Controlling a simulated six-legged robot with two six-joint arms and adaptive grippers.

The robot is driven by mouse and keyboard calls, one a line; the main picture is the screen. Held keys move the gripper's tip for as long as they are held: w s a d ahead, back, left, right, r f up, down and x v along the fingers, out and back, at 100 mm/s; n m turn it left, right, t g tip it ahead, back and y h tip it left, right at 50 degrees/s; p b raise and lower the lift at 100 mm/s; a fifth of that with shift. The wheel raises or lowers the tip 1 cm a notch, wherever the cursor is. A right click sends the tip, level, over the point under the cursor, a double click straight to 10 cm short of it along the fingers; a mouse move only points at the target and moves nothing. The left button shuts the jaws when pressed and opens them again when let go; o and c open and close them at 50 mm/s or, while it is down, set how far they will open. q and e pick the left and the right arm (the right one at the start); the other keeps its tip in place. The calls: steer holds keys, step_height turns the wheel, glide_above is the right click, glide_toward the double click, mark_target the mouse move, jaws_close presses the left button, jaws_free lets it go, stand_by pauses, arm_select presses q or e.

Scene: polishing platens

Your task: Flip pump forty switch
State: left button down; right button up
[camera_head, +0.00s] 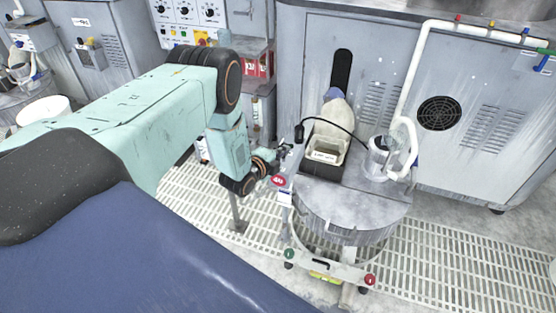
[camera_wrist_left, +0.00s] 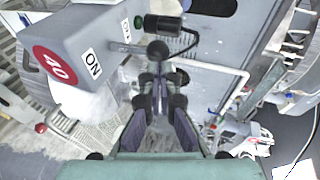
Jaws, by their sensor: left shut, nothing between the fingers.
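The pump forty switch box (camera_wrist_left: 95,35) is a grey box with a red round "40" label and a white "ON" label in the left wrist view. In the head view its red label (camera_head: 278,181) shows just below my left gripper (camera_head: 272,158). A dark ball-shaped knob (camera_wrist_left: 157,48), which looks like the switch lever's end, stands just beyond the fingertips. My left gripper (camera_wrist_left: 161,85) is shut and empty, close to the knob; I cannot tell whether they touch. My right gripper is not in view.
A round grey drum (camera_head: 345,218) stands beside the box, with a clear jug (camera_head: 379,160) and a black-based bin (camera_head: 323,160) on top. A black cable connector (camera_wrist_left: 163,22) sits behind the knob. Grey cabinets (camera_head: 450,60) stand behind; white floor grating (camera_head: 450,258) lies around.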

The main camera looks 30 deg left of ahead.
arm_select(q)
steer(key=shift+w+a+r+g+p, duration=0.2)
steer(key=shift+w+r+g+p, duration=0.25)
steer(key=shift+w+g, duration=0.3)
steer(key=shift+w+f+g, duration=0.1)
steer(key=shift+g, duration=0.25)
steer(key=shift+w+f, duration=0.1)
steer(key=shift+r+p, duration=0.75)
steer(key=shift+r, duration=0.1)
